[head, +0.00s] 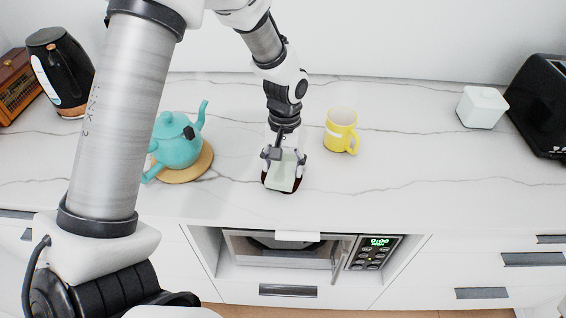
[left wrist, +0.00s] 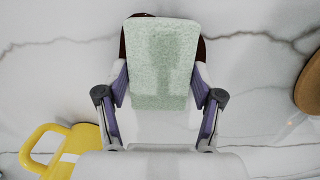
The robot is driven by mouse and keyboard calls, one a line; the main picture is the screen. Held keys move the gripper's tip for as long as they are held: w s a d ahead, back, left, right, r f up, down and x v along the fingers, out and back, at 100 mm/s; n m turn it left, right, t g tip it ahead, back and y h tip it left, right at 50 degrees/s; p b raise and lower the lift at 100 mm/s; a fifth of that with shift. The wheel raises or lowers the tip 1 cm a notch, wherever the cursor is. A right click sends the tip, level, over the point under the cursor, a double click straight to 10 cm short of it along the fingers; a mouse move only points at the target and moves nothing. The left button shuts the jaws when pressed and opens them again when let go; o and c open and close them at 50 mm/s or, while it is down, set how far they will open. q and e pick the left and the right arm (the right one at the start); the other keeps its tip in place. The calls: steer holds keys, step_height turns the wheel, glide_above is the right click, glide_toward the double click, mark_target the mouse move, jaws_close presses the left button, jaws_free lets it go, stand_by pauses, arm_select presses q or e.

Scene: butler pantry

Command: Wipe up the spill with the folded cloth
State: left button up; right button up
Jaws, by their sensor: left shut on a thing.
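The folded cloth (head: 283,178) is pale green and lies over the spill on the white marbled counter. My left gripper (head: 284,157) points down and is shut on the cloth. In the left wrist view the cloth (left wrist: 161,62) sits between the two fingers of the gripper (left wrist: 160,92). The spill (head: 267,181) is dark brown and mostly hidden under the cloth, with its edges showing around it. In the left wrist view a dark edge of the spill (left wrist: 199,50) shows beside the cloth. My right gripper is not in view.
A teal teapot (head: 176,141) on a round wooden trivet (head: 203,168) stands left of the cloth. A yellow mug (head: 340,130) stands to its right. A white box (head: 482,107) and black toaster (head: 543,100) are far right, a black kettle (head: 58,72) far left. The counter's front edge is close.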

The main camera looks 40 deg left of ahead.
arm_select(q)
steer(key=shift+f, duration=0.2)
steer(key=shift+w+d, duration=0.3)
steer(key=shift+d, duration=0.15)
steer(key=shift+w+d+p, duration=0.25)
steer(key=shift+d+p, duration=0.15)
steer(key=shift+s+a+p, duration=0.5)
steer(key=shift+s+a, duration=0.05)
steer(key=shift+a, duration=0.3)
steer(key=shift+s+a+p, duration=0.3)
steer(key=shift+s+a, duration=0.25)
steer(key=shift+a, duration=0.35)
steer(key=shift+w+d, duration=0.1)
steer(key=shift+d, duration=0.05)
